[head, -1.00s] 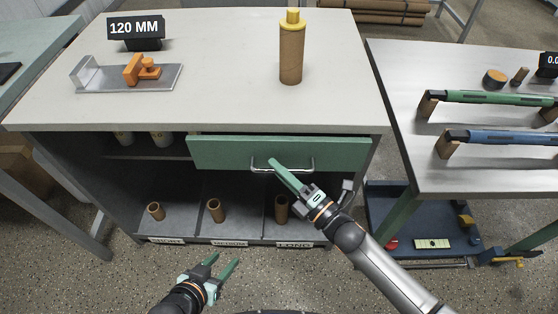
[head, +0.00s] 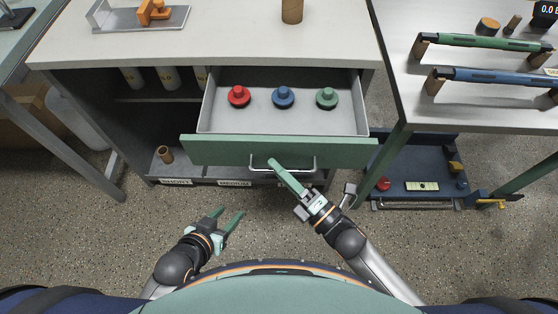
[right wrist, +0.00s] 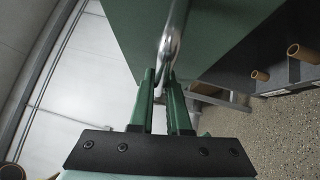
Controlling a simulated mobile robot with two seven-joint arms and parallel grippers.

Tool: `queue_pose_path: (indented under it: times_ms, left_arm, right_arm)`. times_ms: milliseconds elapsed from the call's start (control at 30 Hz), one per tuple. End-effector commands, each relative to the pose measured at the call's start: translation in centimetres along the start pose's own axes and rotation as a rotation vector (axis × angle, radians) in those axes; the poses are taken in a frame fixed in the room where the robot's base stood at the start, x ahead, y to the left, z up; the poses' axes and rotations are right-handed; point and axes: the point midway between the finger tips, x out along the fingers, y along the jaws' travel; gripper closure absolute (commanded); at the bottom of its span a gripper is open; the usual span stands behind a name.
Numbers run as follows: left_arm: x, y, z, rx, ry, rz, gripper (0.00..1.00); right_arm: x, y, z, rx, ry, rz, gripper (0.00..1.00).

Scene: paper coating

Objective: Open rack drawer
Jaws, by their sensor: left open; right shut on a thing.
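The rack drawer (head: 225,151) with its green front stands pulled out from under the bench top in the head view. Inside it sit a red knobbed piece (head: 239,96), a blue one (head: 283,96) and a green one (head: 327,98). My right gripper (head: 275,165) is shut on the metal bar handle (head: 313,168) of the drawer. In the right wrist view the handle (right wrist: 174,40) runs between the green fingers (right wrist: 166,90).
The bench top (head: 230,40) carries an orange clamp (head: 153,12) on a metal plate and a brown tube (head: 292,11). A steel table (head: 480,95) with green and blue bars stands right. A blue low cart (head: 410,165) sits beneath it. Open floor lies in front.

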Motion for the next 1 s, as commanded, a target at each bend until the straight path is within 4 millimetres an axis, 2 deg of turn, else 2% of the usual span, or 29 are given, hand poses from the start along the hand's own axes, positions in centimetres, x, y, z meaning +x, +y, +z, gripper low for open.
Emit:
queue_pose_path:
  times_ms: [400,433,700,1000]
  left_arm:
    - [0.01,-0.08,0.01,0.0,0.001,-0.002,0.5]
    - [0.01,-0.09,0.02,0.0,0.0,-0.002,0.5]
    - [-0.05,-0.15,0.25,-0.001,-0.005,-0.004,0.5]
    - [-0.16,-0.11,0.63,-0.003,-0.013,-0.003,0.5]
  right_arm:
    - [-0.14,-0.01,-0.07,-0.001,-0.001,-0.001,1.0]
    - [-0.14,-0.01,-0.07,-0.001,-0.001,-0.001,0.84]
    - [-0.11,0.02,-0.07,-0.001,-0.001,0.0,0.55]
    - [-0.48,-0.01,-0.11,0.0,0.0,-0.001,0.55]
